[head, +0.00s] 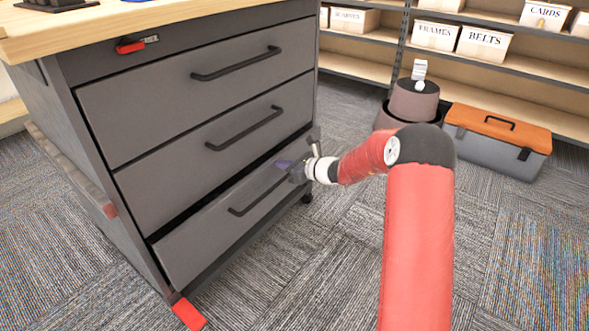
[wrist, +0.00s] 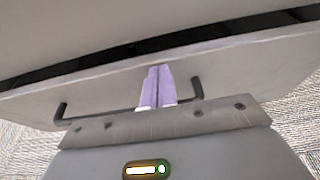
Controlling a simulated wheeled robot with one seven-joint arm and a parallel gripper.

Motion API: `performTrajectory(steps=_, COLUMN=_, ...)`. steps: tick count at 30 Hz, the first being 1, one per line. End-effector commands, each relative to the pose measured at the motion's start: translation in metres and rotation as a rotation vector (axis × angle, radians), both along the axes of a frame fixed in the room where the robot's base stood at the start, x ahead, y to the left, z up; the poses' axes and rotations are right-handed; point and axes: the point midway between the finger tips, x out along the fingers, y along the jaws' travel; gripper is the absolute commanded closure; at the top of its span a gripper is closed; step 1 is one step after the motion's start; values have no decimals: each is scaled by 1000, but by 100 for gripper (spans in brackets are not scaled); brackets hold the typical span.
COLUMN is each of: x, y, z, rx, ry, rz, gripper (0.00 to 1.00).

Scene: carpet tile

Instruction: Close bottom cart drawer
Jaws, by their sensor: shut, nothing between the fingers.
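The bottom cart drawer (head: 196,245) is the lowest of three grey drawers in the head view. It stands slightly out from the cart, with a dark gap along its top edge. Its black bar handle (head: 258,197) is partly hidden by my gripper (head: 290,170). In the wrist view the drawer front (wrist: 110,92) spans the picture, with the dark gap above it and the handle (wrist: 198,88) behind my fingers. My gripper (wrist: 155,72) is shut, its two purple fingers together and empty. The fingertips are at the drawer front, near its upper right part; contact cannot be told.
The cart's wooden top (head: 150,16) overhangs the drawers. The upper (head: 180,85) and middle (head: 190,165) drawers look closed. A grey toolbox with an orange lid (head: 500,125) and a round stool-like object (head: 414,100) stand behind my arm. Carpet (head: 310,270) in front is clear.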

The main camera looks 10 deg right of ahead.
Motion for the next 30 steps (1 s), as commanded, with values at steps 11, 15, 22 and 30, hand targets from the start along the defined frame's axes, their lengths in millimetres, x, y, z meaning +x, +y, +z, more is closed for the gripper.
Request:
performTrajectory(steps=11, x=3, y=3, z=0, rx=1, ry=1, rz=0, gripper=100)
performTrajectory(steps=15, x=10, y=11, z=0, rx=0, ry=-1, rz=3, gripper=100)
performTrajectory(steps=22, x=35, y=36, z=0, rx=0, ry=-1, rz=2, gripper=100)
performTrajectory(steps=30, x=39, y=39, z=2, rx=2, ry=-2, rz=-2, gripper=100)
